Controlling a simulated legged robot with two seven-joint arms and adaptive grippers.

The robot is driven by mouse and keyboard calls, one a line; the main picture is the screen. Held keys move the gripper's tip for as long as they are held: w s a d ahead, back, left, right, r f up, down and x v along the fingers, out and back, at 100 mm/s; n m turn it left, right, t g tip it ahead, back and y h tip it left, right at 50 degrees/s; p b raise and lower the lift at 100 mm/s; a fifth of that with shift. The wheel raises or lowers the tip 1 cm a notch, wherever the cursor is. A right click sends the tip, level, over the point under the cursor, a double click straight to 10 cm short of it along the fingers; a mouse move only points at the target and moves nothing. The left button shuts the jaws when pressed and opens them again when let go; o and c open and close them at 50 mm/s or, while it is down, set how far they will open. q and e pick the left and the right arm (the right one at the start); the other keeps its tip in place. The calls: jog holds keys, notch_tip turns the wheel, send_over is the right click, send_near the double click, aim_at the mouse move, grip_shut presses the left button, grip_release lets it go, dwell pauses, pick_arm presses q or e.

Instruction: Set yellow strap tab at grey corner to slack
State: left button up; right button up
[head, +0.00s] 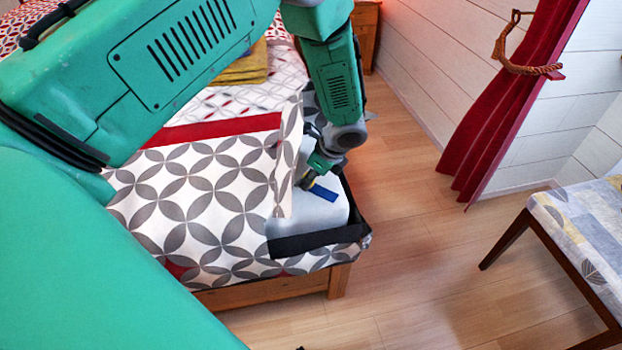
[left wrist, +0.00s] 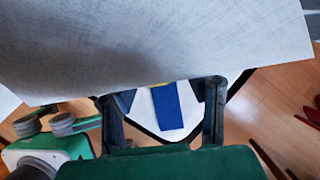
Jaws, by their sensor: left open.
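My left gripper (head: 314,172) reaches down over the bare whitish-grey mattress corner (head: 325,213) at the bed's near right end. A blue strap (head: 323,193) lies on that corner just beyond the fingers, with a small yellow tab (head: 309,184) partly hidden beside the gripper. In the left wrist view the open fingers (left wrist: 162,92) stand on either side of the blue strap (left wrist: 168,108). A sliver of the yellow tab (left wrist: 160,85) shows at the strap's upper end, under a large pale sheet edge (left wrist: 150,40). Contact cannot be told.
Black edging (head: 305,241) runs along the mattress corner. The patterned cover (head: 200,200) hangs over the wooden bed frame (head: 265,291). A red curtain (head: 510,105) and an upholstered seat (head: 585,222) stand to the right. Wooden floor (head: 430,260) between is clear.

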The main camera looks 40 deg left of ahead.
pick_arm(q)
jog(key=v, duration=1)
jog(key=shift+r, duration=0.35)
jog(key=shift+d, duration=0.1)
